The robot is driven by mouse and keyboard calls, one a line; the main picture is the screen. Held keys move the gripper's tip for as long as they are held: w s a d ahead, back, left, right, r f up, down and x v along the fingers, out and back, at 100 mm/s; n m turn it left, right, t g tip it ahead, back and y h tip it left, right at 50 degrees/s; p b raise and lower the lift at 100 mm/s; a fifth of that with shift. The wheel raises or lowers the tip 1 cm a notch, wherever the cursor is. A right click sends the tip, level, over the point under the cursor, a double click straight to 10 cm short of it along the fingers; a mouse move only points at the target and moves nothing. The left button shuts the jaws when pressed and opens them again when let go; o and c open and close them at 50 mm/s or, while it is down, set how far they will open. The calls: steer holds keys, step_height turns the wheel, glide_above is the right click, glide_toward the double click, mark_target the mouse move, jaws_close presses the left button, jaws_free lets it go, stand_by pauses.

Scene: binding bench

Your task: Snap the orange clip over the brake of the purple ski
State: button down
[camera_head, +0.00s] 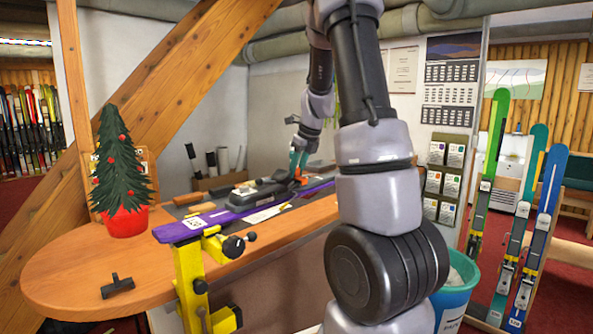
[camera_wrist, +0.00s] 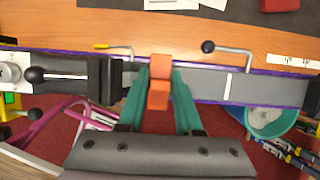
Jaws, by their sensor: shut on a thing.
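The purple ski (camera_head: 205,222) lies along the bench, held at its near end by a yellow vise (camera_head: 192,275); it also crosses the wrist view (camera_wrist: 270,86). Its black binding (camera_head: 262,192) sits midway along it. In the wrist view a thin brake-like wire with a yellow tip (camera_wrist: 101,46) sticks out beside the binding. My gripper (camera_wrist: 158,92) has teal fingers shut on the orange clip (camera_wrist: 159,70). In the head view the clip (camera_head: 298,176) is low over the ski beyond the binding. I cannot tell whether it touches the ski or brake.
A small Christmas tree in a red pot (camera_head: 125,220) and a black T-shaped tool (camera_head: 117,286) stand on the left of the wooden bench (camera_head: 75,262). Black-knobbed levers (camera_wrist: 208,46) project near the ski. A blue bin (camera_head: 455,300) and upright skis (camera_head: 540,230) are at right.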

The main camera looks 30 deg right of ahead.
steer(key=c, duration=0.5)
jaws_free()
steer(key=shift+f, duration=0.1)
steer(key=shift+a, duration=0.1)
steer(key=shift+s, duration=0.1)
steer(key=shift+c, duration=0.7)
steer(key=shift+o, duration=0.8)
